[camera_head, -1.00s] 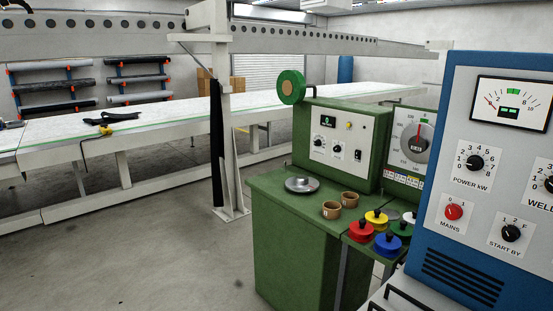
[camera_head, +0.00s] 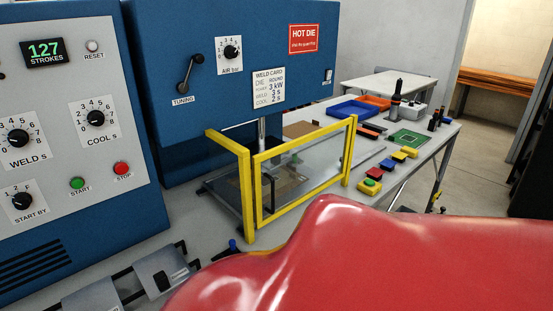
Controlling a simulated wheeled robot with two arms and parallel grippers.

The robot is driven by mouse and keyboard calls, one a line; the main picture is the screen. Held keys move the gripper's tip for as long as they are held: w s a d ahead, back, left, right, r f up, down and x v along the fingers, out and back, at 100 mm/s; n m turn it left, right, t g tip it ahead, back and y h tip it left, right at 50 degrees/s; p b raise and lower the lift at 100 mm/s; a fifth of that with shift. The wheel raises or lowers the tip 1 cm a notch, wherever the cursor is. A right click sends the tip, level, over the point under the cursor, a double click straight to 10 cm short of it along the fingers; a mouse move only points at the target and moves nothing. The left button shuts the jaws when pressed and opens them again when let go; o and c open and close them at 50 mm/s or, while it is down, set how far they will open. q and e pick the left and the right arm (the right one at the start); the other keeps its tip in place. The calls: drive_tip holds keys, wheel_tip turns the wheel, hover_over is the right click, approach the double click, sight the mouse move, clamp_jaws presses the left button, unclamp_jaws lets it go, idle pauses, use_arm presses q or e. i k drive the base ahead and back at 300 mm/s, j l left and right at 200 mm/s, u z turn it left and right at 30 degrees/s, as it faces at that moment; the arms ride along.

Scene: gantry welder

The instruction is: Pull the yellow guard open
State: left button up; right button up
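The yellow guard (camera_head: 247,192) is a frame of yellow bars with a clear panel, below the blue machine head (camera_head: 255,60). Its front gate (camera_head: 305,207) stands across the front of the work area, and a dark upright handle shows near the gate's left post. Behind the panel I see a flat plate and a metal column. A large glossy red shape (camera_head: 380,265) fills the lower right, close to the camera, and hides what lies below the guard. Neither of my grippers shows.
A blue control cabinet (camera_head: 85,215) with dials and start and stop buttons stands at left. A table (camera_head: 440,128) with blue and orange trays, coloured blocks and a green board is at right. A grey device (camera_head: 155,275) lies at lower left. Open floor shows far right.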

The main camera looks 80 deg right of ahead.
sight(257, 160)
drive_tip(key=z, duration=2.85)
drive_tip(key=k, duration=0.5)
drive_tip(key=i, duration=0.5)
